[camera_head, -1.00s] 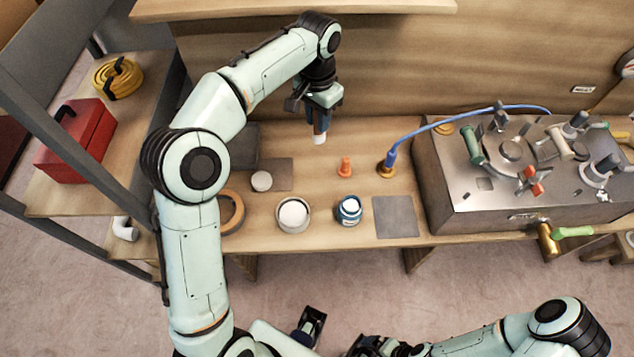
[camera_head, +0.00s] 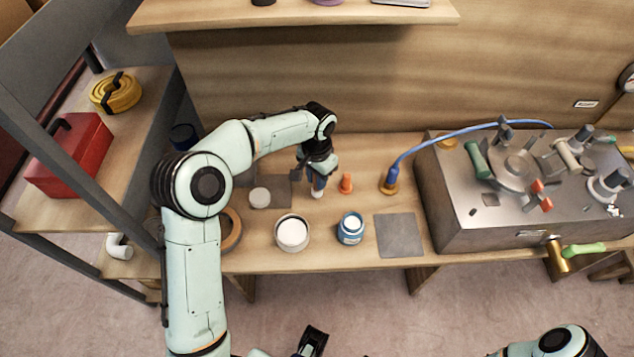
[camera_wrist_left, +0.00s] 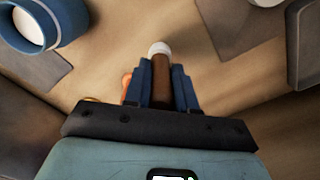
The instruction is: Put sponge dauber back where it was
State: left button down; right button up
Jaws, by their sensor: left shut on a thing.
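My left gripper (camera_head: 317,178) is shut on the sponge dauber, pointing down low over the workbench. The dauber's white sponge tip (camera_head: 317,194) shows below the fingers, near the right edge of a small grey mat (camera_head: 284,196). I cannot tell whether the tip touches the bench. In the left wrist view the dauber's brown handle (camera_wrist_left: 161,80) stands between the blue fingers, with its white tip beyond. A dark part at the bottom edge of the head view may be my right gripper (camera_head: 311,342); its jaws are unclear.
A white round lid (camera_head: 260,198) lies on the small mat. An orange cone-shaped piece (camera_head: 346,183) stands just right of the gripper. A white pot (camera_head: 292,233), a blue jar (camera_head: 351,228) and a tape ring (camera_head: 231,229) stand nearer. A square grey mat (camera_head: 399,236) is bare.

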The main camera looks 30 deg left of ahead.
pick_arm(q)
jog(key=shift+f, duration=1.1)
jog(key=c, duration=0.9)
grip_release()
jog(key=shift+f, duration=0.15)
notch_tip(320, 180, up, 12)
jog(key=shift+r+p, duration=0.2)
jog(key=shift+p, duration=0.6)
